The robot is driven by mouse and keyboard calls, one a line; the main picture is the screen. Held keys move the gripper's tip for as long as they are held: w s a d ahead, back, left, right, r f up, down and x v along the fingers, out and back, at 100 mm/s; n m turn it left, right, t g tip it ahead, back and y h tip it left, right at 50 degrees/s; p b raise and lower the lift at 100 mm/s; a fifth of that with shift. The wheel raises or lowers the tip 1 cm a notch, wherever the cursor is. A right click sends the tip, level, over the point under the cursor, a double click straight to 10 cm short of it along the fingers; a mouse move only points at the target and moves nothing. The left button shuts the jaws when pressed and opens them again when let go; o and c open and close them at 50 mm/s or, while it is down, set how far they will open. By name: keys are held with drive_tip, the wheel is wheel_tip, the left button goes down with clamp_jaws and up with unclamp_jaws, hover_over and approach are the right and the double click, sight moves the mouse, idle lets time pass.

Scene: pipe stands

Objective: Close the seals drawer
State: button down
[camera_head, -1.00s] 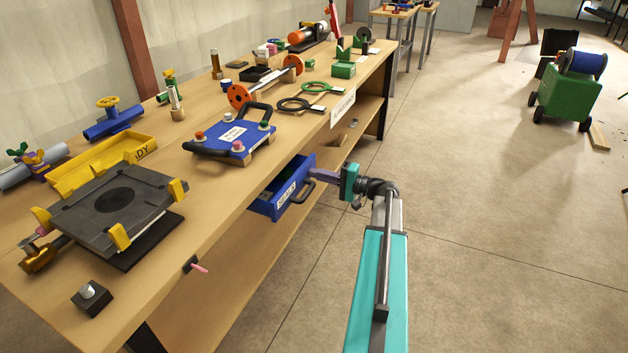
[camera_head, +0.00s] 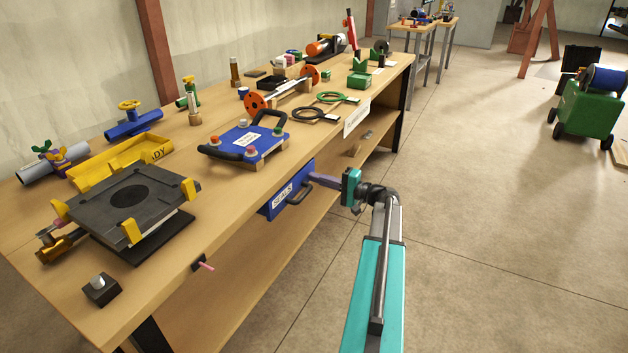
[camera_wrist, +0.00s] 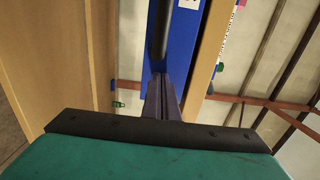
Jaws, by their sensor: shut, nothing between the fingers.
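The blue seals drawer (camera_head: 279,203), labelled SEALS, is under the front edge of the workbench. Its front lies close against the bench and none of its inside shows; I cannot tell if a small gap is left. Its black handle (camera_head: 300,194) sticks out from the front. My gripper (camera_head: 313,180) is shut and empty, its fingertips at the right part of the drawer front, beside the handle. In the wrist view, the shut fingers (camera_wrist: 162,92) point at the blue drawer front (camera_wrist: 184,48), seemingly touching it; the exact contact is hidden.
The workbench top (camera_head: 225,215) carries a blue plate with black handles (camera_head: 245,142), a yellow tray (camera_head: 110,165) and a dark square fixture (camera_head: 128,198). A pink-tipped peg (camera_head: 206,266) sticks out of the bench front. The floor to the right is open; a green cart (camera_head: 588,112) stands farther off.

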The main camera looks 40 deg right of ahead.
drive_tip(key=v, duration=1.2)
drive_tip(key=shift+a, duration=0.1)
drive_tip(key=w+a+f+n+g+y+p, duration=0.1)
drive_tip(key=w+a+f+g+p, duration=0.15)
drive_tip(key=a+f, duration=0.5)
drive_tip(key=w+a+f+n+g+y+p, duration=0.1)
drive_tip(key=w+a+f+g+y, duration=0.3)
drive_tip(key=a, duration=0.7)
drive_tip(key=w+a+f+n+g+h+p, duration=0.1)
drive_tip(key=a+f+g+p, duration=0.1)
drive_tip(key=a+f, duration=0.6)
drive_tip(key=s+a+f+n+g+h+p, duration=0.1)
drive_tip(key=s+a+f+n+g+p, duration=0.2)
drive_tip(key=a, duration=0.5)
drive_tip(key=s+a+f+n+g+h, duration=0.1)
drive_tip(key=s+a+f+g, duration=0.3)
drive_tip(key=s+a, duration=0.3)
drive_tip(key=s+a+f+n+g+h+p, duration=0.1)
drive_tip(key=s+a+f+g+p, duration=0.2)
drive_tip(key=a, duration=0.6)
drive_tip(key=s+a+f+n+g+h+p, duration=0.1)
drive_tip(key=s+n+g+h, duration=0.1)
drive_tip(key=s, duration=0.5)
drive_tip(key=s+a+f+n+g+h+p, duration=0.1)
drive_tip(key=s+n+h, duration=0.3)
drive_tip(key=s, duration=0.4)
drive_tip(key=shift+a+f+g+p, duration=0.35)
drive_tip(key=shift+a+f+g, duration=0.25)
drive_tip(key=shift+a, duration=0.1)
